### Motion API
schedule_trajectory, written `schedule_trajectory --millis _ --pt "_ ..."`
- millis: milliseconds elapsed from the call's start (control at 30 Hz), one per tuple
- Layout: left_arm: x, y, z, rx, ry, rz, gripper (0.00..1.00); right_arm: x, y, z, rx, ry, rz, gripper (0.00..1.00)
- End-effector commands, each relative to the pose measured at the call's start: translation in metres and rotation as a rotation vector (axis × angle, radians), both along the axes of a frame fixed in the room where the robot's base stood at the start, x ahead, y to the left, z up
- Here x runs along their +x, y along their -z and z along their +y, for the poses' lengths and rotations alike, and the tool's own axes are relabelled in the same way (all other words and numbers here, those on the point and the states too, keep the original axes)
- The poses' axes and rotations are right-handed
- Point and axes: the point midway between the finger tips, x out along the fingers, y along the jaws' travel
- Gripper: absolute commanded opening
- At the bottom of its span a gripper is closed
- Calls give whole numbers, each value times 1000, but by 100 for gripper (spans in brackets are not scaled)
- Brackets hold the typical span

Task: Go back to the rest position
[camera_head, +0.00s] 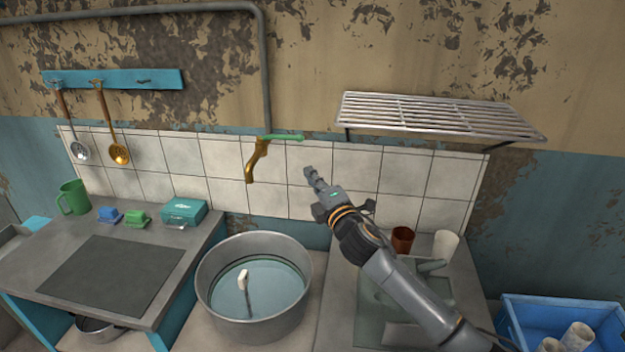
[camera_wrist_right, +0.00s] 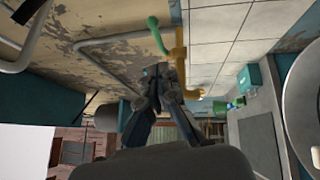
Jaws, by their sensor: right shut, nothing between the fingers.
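My right gripper (camera_head: 312,178) is raised in front of the tiled wall, to the right of the brass tap (camera_head: 257,160) with its green lever (camera_head: 287,137). It is shut and empty, apart from the tap in the picture. In the right wrist view its fingers (camera_wrist_right: 162,78) are together, with the tap (camera_wrist_right: 180,62) just beyond them. My right arm reaches in from the lower right over the counter. My left gripper is not in view.
A large metal pot (camera_head: 210,300) with liquid and a white-headed item (camera_head: 243,280) stands below. A wire rack (camera_head: 440,118) juts from the wall at right. A brown cup (camera_head: 403,240), a white cup (camera_head: 445,246) and a blue crate (camera_head: 515,322) lie near my arm.

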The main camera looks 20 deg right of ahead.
Motion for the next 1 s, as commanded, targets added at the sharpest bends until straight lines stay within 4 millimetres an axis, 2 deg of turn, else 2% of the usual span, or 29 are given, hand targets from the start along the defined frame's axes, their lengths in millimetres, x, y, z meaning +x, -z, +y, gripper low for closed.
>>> schedule_trajectory --millis 467,567,667,767,867,900,967,1000 --pt "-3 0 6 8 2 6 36 -2 0 0 0 0 0 0" --pt "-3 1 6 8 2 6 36 -5 6 1 21 4 15 0" --pt "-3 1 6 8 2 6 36 -20 33 7 128 25 83 0" --pt "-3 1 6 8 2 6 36 -53 82 16 325 78 215 0" --pt "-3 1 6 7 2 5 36 -104 138 25 565 168 383 0" --pt "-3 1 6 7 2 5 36 -126 157 30 656 210 450 0" --pt "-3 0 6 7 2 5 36 -162 185 36 787 280 551 0" --pt "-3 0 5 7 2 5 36 -186 201 40 866 329 614 0"
